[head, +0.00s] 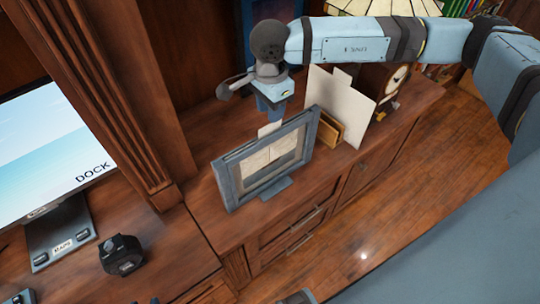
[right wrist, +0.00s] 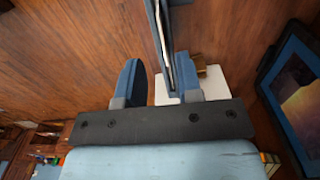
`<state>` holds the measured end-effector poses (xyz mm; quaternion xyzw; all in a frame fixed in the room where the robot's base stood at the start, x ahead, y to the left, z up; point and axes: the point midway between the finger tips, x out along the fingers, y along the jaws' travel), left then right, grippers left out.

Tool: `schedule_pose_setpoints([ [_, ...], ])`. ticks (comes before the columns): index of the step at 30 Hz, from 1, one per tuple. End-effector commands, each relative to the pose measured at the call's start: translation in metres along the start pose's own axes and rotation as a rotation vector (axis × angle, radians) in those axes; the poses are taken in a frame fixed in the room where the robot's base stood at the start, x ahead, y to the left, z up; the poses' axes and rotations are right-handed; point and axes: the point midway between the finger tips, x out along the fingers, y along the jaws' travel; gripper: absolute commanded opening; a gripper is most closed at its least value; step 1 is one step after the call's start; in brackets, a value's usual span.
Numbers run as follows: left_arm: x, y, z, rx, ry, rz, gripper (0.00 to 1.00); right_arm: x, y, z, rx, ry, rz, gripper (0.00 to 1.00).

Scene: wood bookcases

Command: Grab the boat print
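A blue-grey framed print (head: 266,160) stands tilted on the wooden cabinet, its pale picture facing the front; I cannot make out clearly whether it shows a boat. My right gripper (head: 270,112) is just above and behind its top edge, pointing down. In the right wrist view the two blue fingers (right wrist: 158,85) are apart, and a frame seen edge-on (right wrist: 164,45) runs into the space between them, nearer the right finger. Contact cannot be told. My left gripper is not in view.
White cards (head: 340,105), a small wooden block (head: 330,130) and a clock (head: 393,82) stand right of the print. A dark framed picture (right wrist: 297,88) is at the back. A screen (head: 50,140) and a black object (head: 122,255) are on the left desk.

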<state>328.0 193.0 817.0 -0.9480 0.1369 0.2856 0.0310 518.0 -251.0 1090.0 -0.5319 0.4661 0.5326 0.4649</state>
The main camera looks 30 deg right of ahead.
Motion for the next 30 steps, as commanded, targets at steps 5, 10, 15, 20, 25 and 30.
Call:
schedule_pose_setpoints([
  [5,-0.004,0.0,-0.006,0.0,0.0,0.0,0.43,0.015,-0.002,-0.001,0.0,0.0,0.002,0.33],
  [10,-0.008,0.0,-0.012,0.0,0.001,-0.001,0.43,0.042,-0.004,-0.001,0.0,-0.001,0.002,0.33],
  [15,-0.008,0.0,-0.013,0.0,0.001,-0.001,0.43,0.053,-0.004,-0.002,0.0,0.0,-0.001,0.33],
  [20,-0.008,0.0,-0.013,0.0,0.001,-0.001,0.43,0.053,-0.004,-0.002,0.0,-0.001,-0.001,0.33],
  [25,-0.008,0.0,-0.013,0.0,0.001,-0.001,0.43,0.053,-0.004,-0.002,0.0,-0.001,-0.001,0.01],
  [30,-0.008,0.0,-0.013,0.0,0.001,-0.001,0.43,0.053,-0.004,-0.002,0.0,0.0,-0.001,0.0],
])
